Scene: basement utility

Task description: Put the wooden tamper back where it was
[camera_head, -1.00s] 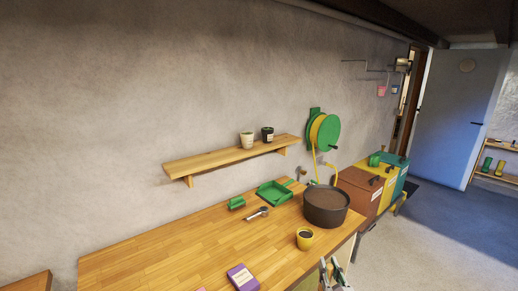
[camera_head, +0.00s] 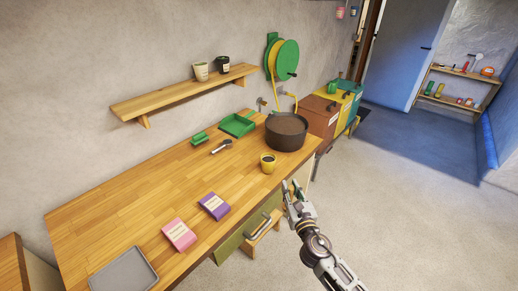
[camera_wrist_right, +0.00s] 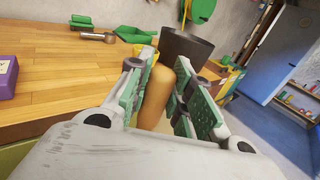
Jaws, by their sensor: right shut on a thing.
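My right gripper (camera_head: 291,188) is beside the front right edge of the workbench, over the floor side, near the yellow cup. In the right wrist view its two green-padded fingers (camera_wrist_right: 158,95) are shut around the wooden tamper (camera_wrist_right: 156,98), a smooth light-brown rounded piece of wood. The tamper's far end is hidden, and in the head view it is too small to make out clearly. My left gripper is not in view.
The wooden bench (camera_head: 150,190) holds a dark pot of soil (camera_head: 286,132), yellow cup (camera_head: 268,162), green dustpan (camera_head: 237,125), metal scoop (camera_head: 221,146), purple packet (camera_head: 214,206), pink packet (camera_head: 179,234) and grey tray (camera_head: 123,271). A wall shelf (camera_head: 185,92) holds two pots. Coloured bins (camera_head: 323,115) stand beyond.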

